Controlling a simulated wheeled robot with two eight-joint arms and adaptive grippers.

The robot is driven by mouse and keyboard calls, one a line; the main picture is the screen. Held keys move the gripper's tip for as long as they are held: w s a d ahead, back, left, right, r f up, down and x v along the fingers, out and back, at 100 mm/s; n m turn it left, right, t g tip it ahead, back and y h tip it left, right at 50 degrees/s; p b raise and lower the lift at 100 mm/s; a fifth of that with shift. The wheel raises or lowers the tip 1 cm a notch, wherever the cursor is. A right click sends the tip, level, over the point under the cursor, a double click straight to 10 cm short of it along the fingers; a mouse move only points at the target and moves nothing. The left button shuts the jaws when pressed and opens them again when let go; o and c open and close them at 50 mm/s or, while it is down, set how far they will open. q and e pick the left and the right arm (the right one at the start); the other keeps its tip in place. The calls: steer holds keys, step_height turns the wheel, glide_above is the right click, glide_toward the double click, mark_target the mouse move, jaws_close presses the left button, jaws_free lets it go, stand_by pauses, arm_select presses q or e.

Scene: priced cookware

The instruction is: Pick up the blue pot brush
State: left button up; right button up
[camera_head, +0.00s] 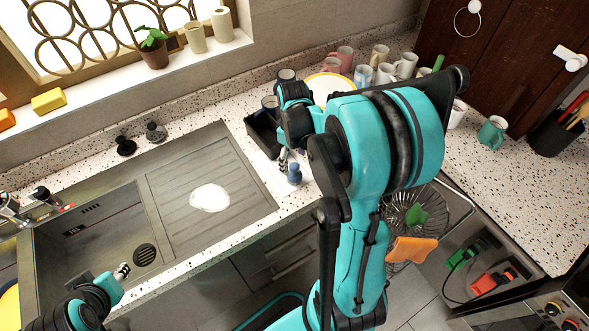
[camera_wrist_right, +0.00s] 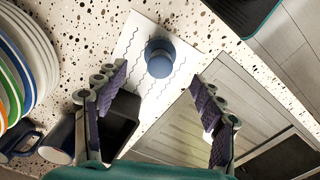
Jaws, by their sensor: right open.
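The blue pot brush (camera_head: 294,174) stands on the counter to the right of the sink, close to the counter's front edge. In the right wrist view the brush (camera_wrist_right: 158,58) shows from above as a round blue top on a white card with wavy lines (camera_wrist_right: 138,44). My right gripper (camera_head: 284,160) is beside and above the brush; its open fingers (camera_wrist_right: 158,75) lie to either side of the brush in the wrist view, with nothing between them touching it. My left gripper (camera_head: 122,271) is at the lower left over the sink's front edge; its finger state is unclear.
A black box (camera_head: 262,135) stands just behind the brush. Striped plates (camera_wrist_right: 28,62) and blue mugs (camera_wrist_right: 60,140) stand close to the right gripper. The sink drainboard (camera_head: 175,180) holds a white patch (camera_head: 210,198). Several mugs crowd the back counter.

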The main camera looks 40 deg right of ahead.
mark_target(295, 173)
step_height(295, 173, down, 8)
steer(key=shift+s+d+r+b, duration=0.1)
steer(key=shift+d+b, duration=0.05)
steer(key=shift+b, duration=1.1)
steer(key=c, duration=1.3)
